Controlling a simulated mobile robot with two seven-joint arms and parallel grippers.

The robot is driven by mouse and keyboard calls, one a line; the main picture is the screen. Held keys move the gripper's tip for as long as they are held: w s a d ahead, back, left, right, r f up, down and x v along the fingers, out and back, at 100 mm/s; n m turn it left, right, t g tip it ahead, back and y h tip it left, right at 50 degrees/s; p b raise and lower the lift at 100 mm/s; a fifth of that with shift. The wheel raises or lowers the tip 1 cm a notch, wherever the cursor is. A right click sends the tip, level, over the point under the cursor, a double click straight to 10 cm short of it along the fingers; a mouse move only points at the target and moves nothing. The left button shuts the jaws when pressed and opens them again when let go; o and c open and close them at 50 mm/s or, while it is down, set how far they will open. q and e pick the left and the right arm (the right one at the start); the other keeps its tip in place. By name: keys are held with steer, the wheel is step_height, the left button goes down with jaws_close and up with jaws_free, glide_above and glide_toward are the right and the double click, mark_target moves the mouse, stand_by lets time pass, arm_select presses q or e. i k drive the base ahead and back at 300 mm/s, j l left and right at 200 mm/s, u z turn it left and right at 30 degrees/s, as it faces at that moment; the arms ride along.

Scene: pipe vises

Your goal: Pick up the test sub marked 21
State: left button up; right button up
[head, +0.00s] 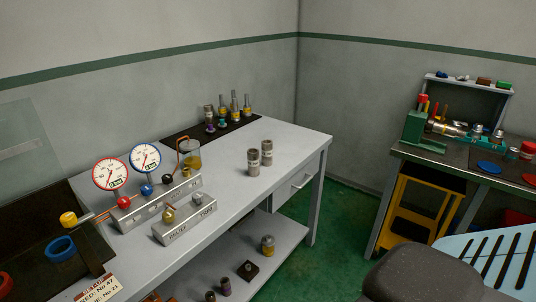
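Two grey-brown metal cylinders stand upright and close together on the white bench: a nearer one (253,163) and a farther one (267,152). They look like subs, but no number can be read on either. More small fittings (222,112) stand on a dark mat at the back of the bench. A small sign (97,290) at the bottom left carries text that seems to include No.21. Neither of my grippers is in view.
The white bench (225,215) carries a red-rimmed gauge (110,174), a blue-rimmed gauge (145,157) and a relief block (185,222). Its lower shelf (285,236) holds several small parts. A dark workbench (455,155) with a green vise (413,128) stands at right. Green floor lies between.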

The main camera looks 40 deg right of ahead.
mark_target(267, 153)
steer(key=j+z, duration=0.1)
steer(key=z, duration=0.25)
steer(key=j+z, duration=0.1)
steer(key=z, duration=0.3)
steer(key=j+z, duration=0.1)
steer(key=z, duration=0.25)
